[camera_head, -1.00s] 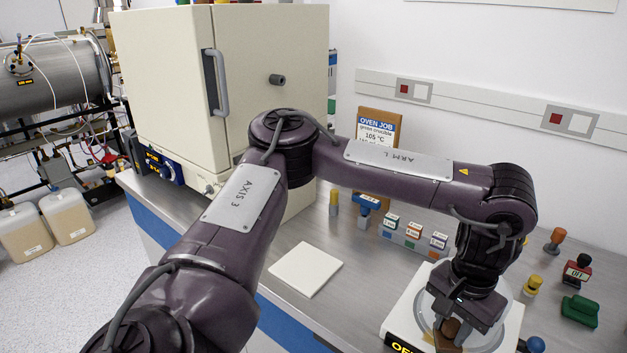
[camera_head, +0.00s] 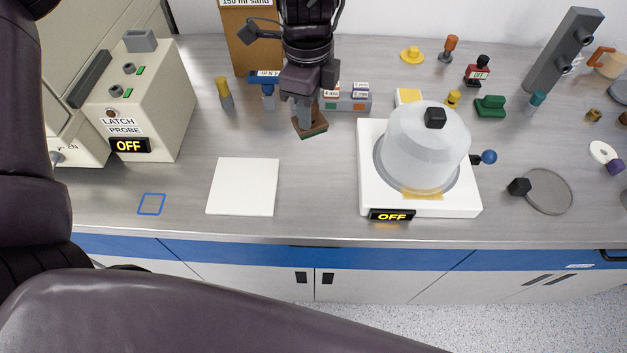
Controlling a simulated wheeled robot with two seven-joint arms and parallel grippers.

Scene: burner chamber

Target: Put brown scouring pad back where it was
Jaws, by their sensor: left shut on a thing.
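The brown scouring pad (camera_head: 312,128), with a green edge along its underside, hangs tilted from my left gripper (camera_head: 304,112). The gripper is shut on it, and its fingers hide part of the pad. Pad and gripper are at the back middle of the counter, in front of the small labelled boxes (camera_head: 347,97) and behind the white square tile (camera_head: 243,186). The pad looks held above the counter, but its exact height is hard to tell. My right gripper is not in view.
A clear dome (camera_head: 425,139) covers a white device (camera_head: 469,204) reading OFF. A latch-probe box (camera_head: 157,125) stands at left, near a blue square outline (camera_head: 151,204). The counter between tile and dome is clear.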

